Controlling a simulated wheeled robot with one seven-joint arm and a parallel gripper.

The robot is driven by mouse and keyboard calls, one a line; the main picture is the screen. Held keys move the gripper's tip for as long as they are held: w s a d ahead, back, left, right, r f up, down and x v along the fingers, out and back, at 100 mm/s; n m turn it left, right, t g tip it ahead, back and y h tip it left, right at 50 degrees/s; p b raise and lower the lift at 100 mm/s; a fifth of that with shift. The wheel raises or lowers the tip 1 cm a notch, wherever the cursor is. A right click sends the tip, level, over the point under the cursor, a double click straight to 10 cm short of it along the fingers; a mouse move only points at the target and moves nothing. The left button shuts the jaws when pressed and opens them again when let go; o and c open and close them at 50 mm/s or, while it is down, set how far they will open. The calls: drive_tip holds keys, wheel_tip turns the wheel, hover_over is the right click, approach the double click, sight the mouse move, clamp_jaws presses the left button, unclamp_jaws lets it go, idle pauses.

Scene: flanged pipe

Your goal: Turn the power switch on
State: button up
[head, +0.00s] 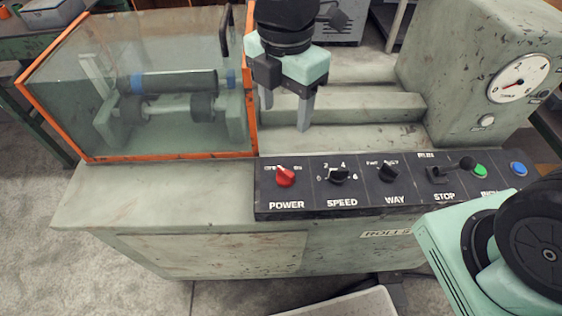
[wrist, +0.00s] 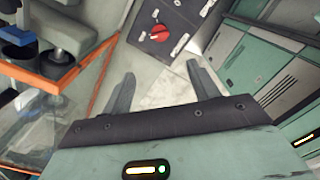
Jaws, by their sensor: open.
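The power switch (head: 285,177) is a red rotary knob at the left end of the black control panel (head: 320,207), above the label POWER. Its handle looks turned toward the upper left, the OFF side. The red knob also shows in the wrist view (wrist: 158,33), beyond the fingertips and between their directions. My gripper (head: 286,112) hangs with fingers down behind the panel, above the machine's bed, apart from the knob. In the wrist view its two fingers (wrist: 160,72) are spread with nothing between them.
Black SPEED (head: 339,175) and WAY (head: 388,172) knobs, a black lever (head: 452,169), and green (head: 481,171) and blue (head: 518,169) buttons sit to the right. An orange-framed glass guard (head: 165,80) stands left of my gripper. A gauge housing (head: 460,95) rises at right.

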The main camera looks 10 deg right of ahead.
sight(284, 173)
wheel_tip(284, 173, down, 17)
drive_tip(key=b, duration=0.3)
idle(0.3)
drive_tip(key=c, duration=1)
